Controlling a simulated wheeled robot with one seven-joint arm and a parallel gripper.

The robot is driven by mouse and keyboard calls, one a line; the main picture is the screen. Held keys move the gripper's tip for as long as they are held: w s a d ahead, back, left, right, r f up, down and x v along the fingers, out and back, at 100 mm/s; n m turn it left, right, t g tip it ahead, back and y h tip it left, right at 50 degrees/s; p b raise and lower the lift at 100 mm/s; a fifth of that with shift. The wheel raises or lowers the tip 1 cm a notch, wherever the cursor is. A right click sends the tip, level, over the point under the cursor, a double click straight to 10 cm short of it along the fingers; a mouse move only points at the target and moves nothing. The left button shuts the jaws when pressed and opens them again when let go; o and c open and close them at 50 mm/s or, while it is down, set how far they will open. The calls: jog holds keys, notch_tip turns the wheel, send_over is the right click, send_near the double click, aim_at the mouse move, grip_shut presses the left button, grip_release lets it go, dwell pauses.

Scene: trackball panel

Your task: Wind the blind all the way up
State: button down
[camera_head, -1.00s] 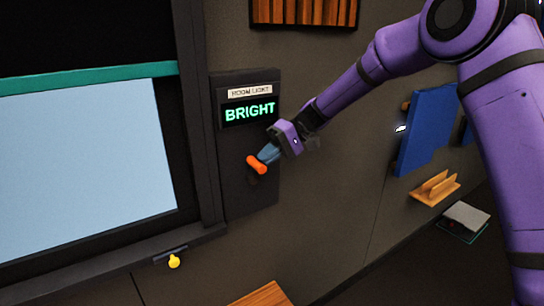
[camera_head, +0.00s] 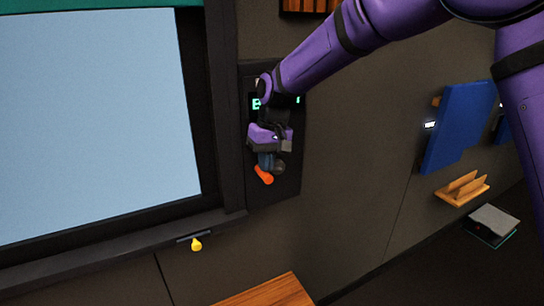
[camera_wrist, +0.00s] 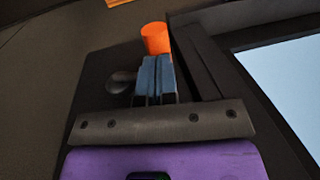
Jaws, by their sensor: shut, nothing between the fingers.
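The blind's teal bottom bar (camera_head: 100,3) lies at the top edge of the head view, with the pale blue window (camera_head: 95,120) uncovered below it. The blind above the bar is out of frame. An orange handle (camera_head: 263,175) sits low on the dark wall panel (camera_head: 288,185) right of the window; it also shows in the wrist view (camera_wrist: 155,38). A dark round knob (camera_wrist: 122,82) is beside it. My gripper (camera_head: 268,163) is shut and empty, its blue fingers (camera_wrist: 155,75) pointing at the handle. They look close against it; contact is unclear.
My arm covers most of the lit panel display (camera_head: 256,103). A yellow knob (camera_head: 196,244) hangs under the window ledge. A wooden surface (camera_head: 265,292) is below. To the right are a blue board (camera_head: 458,125), a wooden rack (camera_head: 462,188) and a grey item (camera_head: 492,222).

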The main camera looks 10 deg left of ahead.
jog(key=shift+s+a+f+t+h, duration=0.15)
jog(key=shift+a+f+t+h, duration=0.05)
jog(key=shift+t+h, duration=0.1)
jog(key=shift+s+a+f, duration=0.1)
jog(key=shift+a+f, duration=0.05)
jog(key=shift+f, duration=0.25)
dwell(0.3)
notch_tip(320, 180, up, 14)
jog(key=f, duration=0.1)
jog(key=s+d+r+m+t, duration=0.1)
jog(key=s+d+r, duration=0.15)
jog(key=d, duration=0.35)
jog(key=s+d+r+m, duration=0.1)
jog(key=d+r, duration=0.3)
jog(key=d, duration=0.2)
jog(key=s+d+r+m+t, duration=0.15)
jog(key=s+d, duration=0.45)
jog(key=d, duration=0.6)
jog(key=s+d+f+m+t, duration=0.1)
jog(key=s+d+f, duration=0.1)
jog(key=s+d, duration=0.5)
jog(key=s+d+f+m+t+h, duration=0.1)
jog(key=s+d+f+m+t, duration=0.1)
jog(key=s+d, duration=0.6)
jog(key=s+f, duration=0.1)
jog(key=s, duration=0.2)
jog(key=shift+s+d+f, duration=0.2)
jog(key=shift+f, duration=0.05)
